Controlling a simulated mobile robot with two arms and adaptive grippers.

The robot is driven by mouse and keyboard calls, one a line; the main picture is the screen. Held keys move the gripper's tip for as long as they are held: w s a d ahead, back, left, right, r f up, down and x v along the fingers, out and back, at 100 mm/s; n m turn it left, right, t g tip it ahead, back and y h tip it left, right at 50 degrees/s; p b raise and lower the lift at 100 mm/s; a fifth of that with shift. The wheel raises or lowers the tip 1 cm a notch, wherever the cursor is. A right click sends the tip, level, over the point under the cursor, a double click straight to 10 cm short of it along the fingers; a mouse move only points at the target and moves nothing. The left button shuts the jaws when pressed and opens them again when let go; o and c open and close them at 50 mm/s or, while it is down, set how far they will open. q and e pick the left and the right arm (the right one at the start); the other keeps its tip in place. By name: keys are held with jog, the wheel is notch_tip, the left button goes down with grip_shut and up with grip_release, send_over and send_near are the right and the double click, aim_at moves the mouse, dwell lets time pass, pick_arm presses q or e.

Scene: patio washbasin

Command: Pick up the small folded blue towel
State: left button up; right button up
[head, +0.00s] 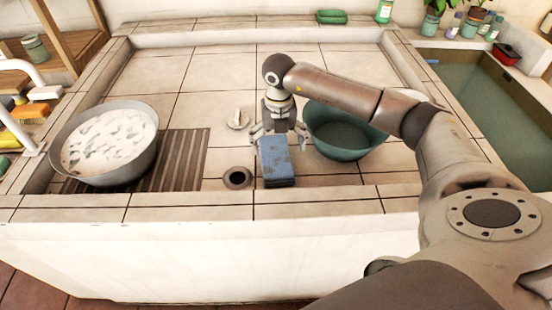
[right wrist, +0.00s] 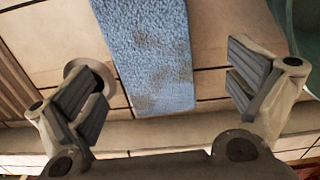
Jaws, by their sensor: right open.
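The small folded blue towel (head: 277,163) lies in the tiled basin (head: 322,172), left of a green bowl. In the right wrist view the towel (right wrist: 148,48) is a long worn blue block running between the finger pads. My right gripper (head: 279,130) is open at the towel's far end, with one finger on each side. In the right wrist view a gap shows between each finger of this gripper (right wrist: 163,88) and the towel. I cannot tell its exact height over the towel. My left gripper is out of view.
The green bowl (head: 341,139) stands close on the right. A round dark-centred drain (head: 237,178) and a pale fitting (head: 238,118) are to the left. A metal tub of foamy water (head: 108,142) stands on a slatted rack (head: 183,165). The basin's front ledge (head: 190,206) is near.

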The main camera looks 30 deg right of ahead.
aim_at(276, 155)
jog(key=f, duration=0.4)
jog(key=shift+w+a+p, duration=0.1)
jog(key=shift+a+p, duration=0.2)
jog(key=shift+f, duration=0.4)
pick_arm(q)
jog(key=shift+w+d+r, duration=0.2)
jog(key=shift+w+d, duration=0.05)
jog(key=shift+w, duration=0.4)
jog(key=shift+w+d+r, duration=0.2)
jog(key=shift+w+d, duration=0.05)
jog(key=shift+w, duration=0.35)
pick_arm(e)
jog(key=c, duration=1.1)
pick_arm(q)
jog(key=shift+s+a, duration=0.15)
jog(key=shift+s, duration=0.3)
pick_arm(e)
jog(key=shift+r, duration=0.1)
